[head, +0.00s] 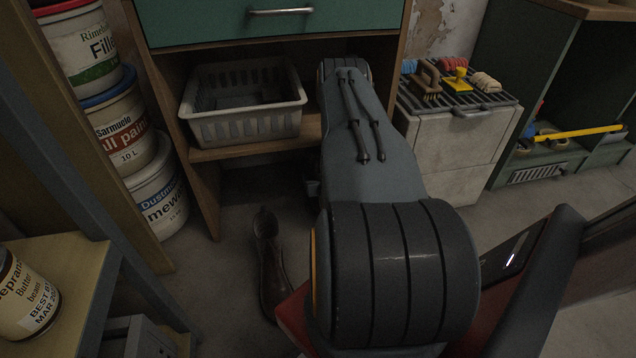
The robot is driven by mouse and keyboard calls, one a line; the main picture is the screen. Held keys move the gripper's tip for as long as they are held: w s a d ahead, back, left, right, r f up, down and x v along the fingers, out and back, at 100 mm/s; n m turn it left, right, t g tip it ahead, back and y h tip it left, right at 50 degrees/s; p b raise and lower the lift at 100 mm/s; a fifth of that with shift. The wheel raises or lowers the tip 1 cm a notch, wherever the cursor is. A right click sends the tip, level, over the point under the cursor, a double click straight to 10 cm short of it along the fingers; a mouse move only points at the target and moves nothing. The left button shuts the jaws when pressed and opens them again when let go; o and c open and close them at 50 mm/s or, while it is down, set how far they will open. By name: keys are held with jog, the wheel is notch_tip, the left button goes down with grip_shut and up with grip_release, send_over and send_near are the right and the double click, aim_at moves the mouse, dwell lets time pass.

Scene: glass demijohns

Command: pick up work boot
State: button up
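The work boot (270,262) is a dark brown, long shape on the grey floor in the head view, left of my arm and in front of the shelf unit. Its near end lies close to a red surface beside my arm, and its details are dim. My arm covers the middle of the view and reaches toward the shelf unit. My gripper does not show, so whether it is open or shut is hidden.
A shelf unit (205,195) holds a grey plastic basket (245,127) under a green drawer (270,22). Stacked paint buckets (125,125) stand left. A yellowish table (75,265) bears a can (25,298). A pale cabinet (455,150) with brushes stands right.

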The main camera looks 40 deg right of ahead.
jog(key=c, duration=1.4)
jog(key=shift+c, duration=0.2)
jog(key=shift+r, duration=0.1)
